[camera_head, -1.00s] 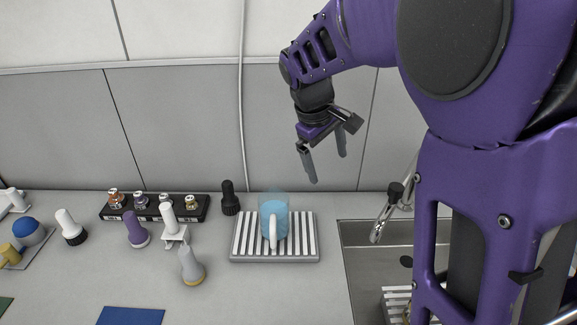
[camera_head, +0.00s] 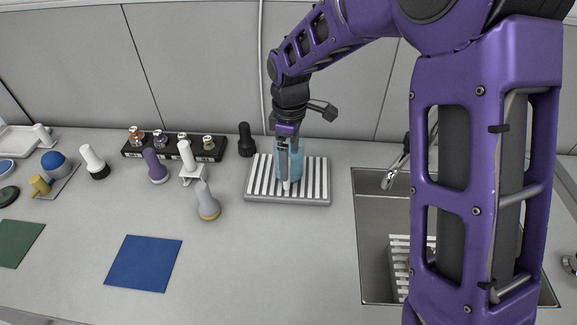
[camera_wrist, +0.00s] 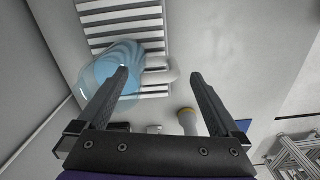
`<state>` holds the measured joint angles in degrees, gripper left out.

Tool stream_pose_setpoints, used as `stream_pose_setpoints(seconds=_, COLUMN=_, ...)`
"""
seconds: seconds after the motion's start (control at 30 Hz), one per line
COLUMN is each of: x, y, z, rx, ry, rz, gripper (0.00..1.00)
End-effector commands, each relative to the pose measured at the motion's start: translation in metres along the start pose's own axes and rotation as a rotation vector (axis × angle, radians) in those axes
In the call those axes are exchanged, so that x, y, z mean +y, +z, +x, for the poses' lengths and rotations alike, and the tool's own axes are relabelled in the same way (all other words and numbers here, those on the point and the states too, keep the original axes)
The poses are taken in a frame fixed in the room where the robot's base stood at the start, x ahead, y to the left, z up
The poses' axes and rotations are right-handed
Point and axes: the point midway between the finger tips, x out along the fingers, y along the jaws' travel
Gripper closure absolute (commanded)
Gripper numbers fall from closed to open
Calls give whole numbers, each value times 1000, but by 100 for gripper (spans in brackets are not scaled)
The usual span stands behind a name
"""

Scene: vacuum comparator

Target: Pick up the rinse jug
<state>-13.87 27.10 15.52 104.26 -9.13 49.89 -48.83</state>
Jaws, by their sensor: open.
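The rinse jug (camera_head: 297,163) is a clear blue-tinted jug with a white handle. It stands upright on a slatted rack (camera_head: 262,197). In the head view my gripper (camera_head: 290,165) points down in front of the jug and hides part of it. In the wrist view the jug (camera_wrist: 105,75) lies behind the left finger, and its white handle (camera_wrist: 160,72) extends into the space between the two fingers. My gripper (camera_wrist: 162,85) is open with nothing held. I cannot tell whether a finger touches the jug.
A grey bottle with a yellow base (camera_head: 207,203) and a black-capped dark bottle (camera_head: 246,140) stand left of the rack. A black vial holder (camera_head: 172,152) is at the back. A sink (camera_head: 375,225) is on the right. The counter in front of the rack is clear.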

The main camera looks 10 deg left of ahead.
Motion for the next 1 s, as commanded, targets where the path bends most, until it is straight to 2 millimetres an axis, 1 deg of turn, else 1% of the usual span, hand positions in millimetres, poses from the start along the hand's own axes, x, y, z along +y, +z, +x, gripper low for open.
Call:
stream_pose_setpoints(seconds=0.03, x=0, y=0, z=9, rx=-2, ry=-2, rz=1, gripper=0)
stream_pose_setpoints(seconds=0.1, x=0, y=0, z=17, rx=-1, ry=-1, rz=2, gripper=0)
stream_pose_setpoints(seconds=0.27, x=0, y=0, z=26, rx=0, ry=0, rz=2, gripper=0)
stream_pose_setpoints(seconds=0.33, x=0, y=-1, z=33, rx=-1, ry=-1, rz=1, gripper=0)
stream_pose_setpoints(seconds=0.5, x=-1, y=-2, z=60, rx=-2, ry=-2, rz=1, gripper=0)
stream_pose_setpoints(seconds=0.6, x=0, y=-2, z=70, rx=-1, ry=0, rz=0, gripper=0)
stream_pose_setpoints(seconds=0.7, x=0, y=-2, z=75, rx=0, ry=1, rz=0, gripper=0)
stream_pose_setpoints(seconds=0.9, x=0, y=-2, z=75, rx=0, ry=1, rz=1, gripper=0)
stream_pose_setpoints(seconds=0.97, x=0, y=-2, z=75, rx=0, ry=1, rz=1, gripper=11)
stream_pose_setpoints(seconds=1.0, x=0, y=-2, z=75, rx=0, ry=1, rz=1, gripper=18)
